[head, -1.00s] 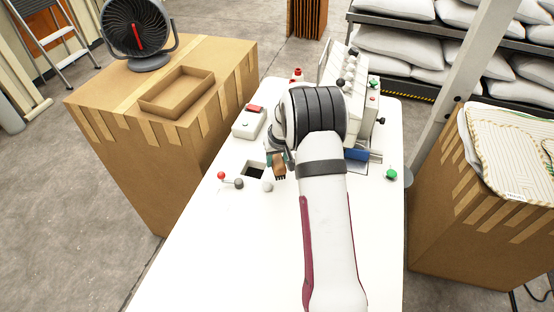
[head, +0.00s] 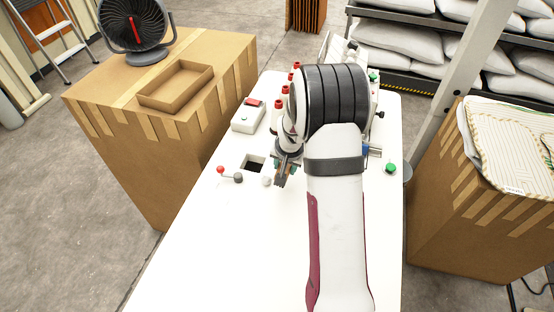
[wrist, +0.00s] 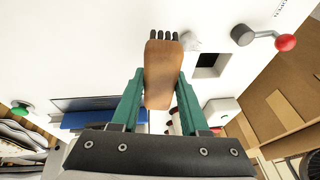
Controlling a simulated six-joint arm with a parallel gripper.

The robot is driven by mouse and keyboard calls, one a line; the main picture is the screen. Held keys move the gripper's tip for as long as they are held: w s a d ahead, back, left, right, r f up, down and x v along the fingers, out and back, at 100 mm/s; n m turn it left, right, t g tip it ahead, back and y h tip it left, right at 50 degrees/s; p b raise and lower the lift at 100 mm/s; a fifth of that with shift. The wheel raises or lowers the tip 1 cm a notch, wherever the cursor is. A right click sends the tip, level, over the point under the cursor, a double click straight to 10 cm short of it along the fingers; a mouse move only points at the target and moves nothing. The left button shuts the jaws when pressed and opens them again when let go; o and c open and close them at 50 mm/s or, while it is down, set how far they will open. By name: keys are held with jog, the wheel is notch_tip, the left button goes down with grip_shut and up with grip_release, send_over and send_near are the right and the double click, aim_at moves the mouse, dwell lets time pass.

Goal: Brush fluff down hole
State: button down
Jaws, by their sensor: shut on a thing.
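My gripper (wrist: 154,98) is shut on a brown-handled brush (wrist: 163,75) with dark bristles. The brush also shows, partly hidden and nearly edge-on, in the head view (head: 282,180). A small pale fluff tuft (wrist: 190,42) lies on the white table beside the brush; it also shows in the head view (head: 266,181). I cannot tell whether the bristles touch it. The square dark hole (head: 253,165) is just beyond the fluff in the head view. In the wrist view the hole (wrist: 207,65) is right of the brush.
A lever with a red ball (head: 220,170) and a grey knob stands left of the hole. A box with a red switch (head: 255,102) is behind it. A machine with several knobs stands behind my arm. A green button (head: 390,167) is at right. The front tabletop is clear.

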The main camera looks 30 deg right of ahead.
jog(key=shift+s+a+r+m, duration=0.1)
jog(key=shift+s+a+m, duration=0.05)
jog(key=shift+s+m, duration=0.85)
jog(key=shift+f, duration=2.05)
jog(key=shift+w+a, duration=0.15)
jog(key=shift+w, duration=3.6)
jog(key=shift+v, duration=1.65)
jog(key=shift+d, duration=0.25)
